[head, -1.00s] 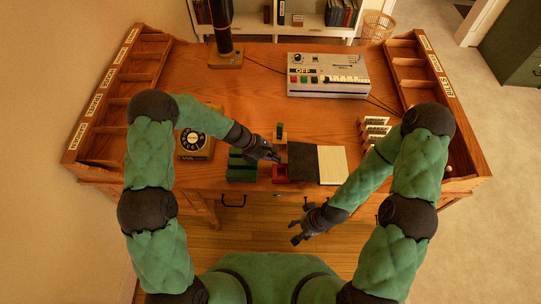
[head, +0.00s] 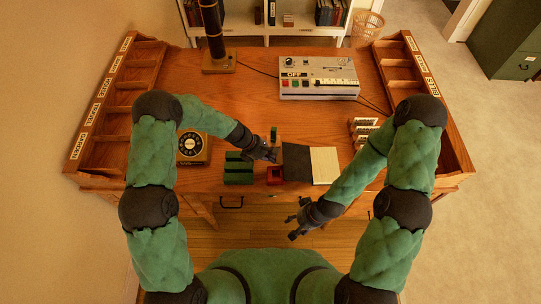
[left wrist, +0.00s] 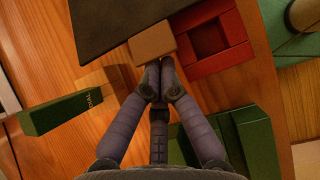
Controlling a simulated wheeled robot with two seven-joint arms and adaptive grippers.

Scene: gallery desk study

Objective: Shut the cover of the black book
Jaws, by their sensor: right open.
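The black book lies open on the desk in the head view, its dark cover (head: 296,160) on the left and a cream page (head: 324,165) on the right. In the left wrist view the dark cover (left wrist: 115,20) fills the top edge. My left gripper (head: 270,154) is just left of the cover. In the left wrist view its fingertips (left wrist: 160,75) are together, right at a small tan block (left wrist: 152,43) by the cover's edge. I cannot tell if they touch it. My right gripper (head: 294,227) is open and empty in front of the desk, below the book.
A red tray (head: 275,182) and a green block (head: 238,171) sit close to the left gripper. A rotary dial phone (head: 191,146) is at left, a grey machine (head: 318,90) behind, and a card rack (head: 363,128) at right.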

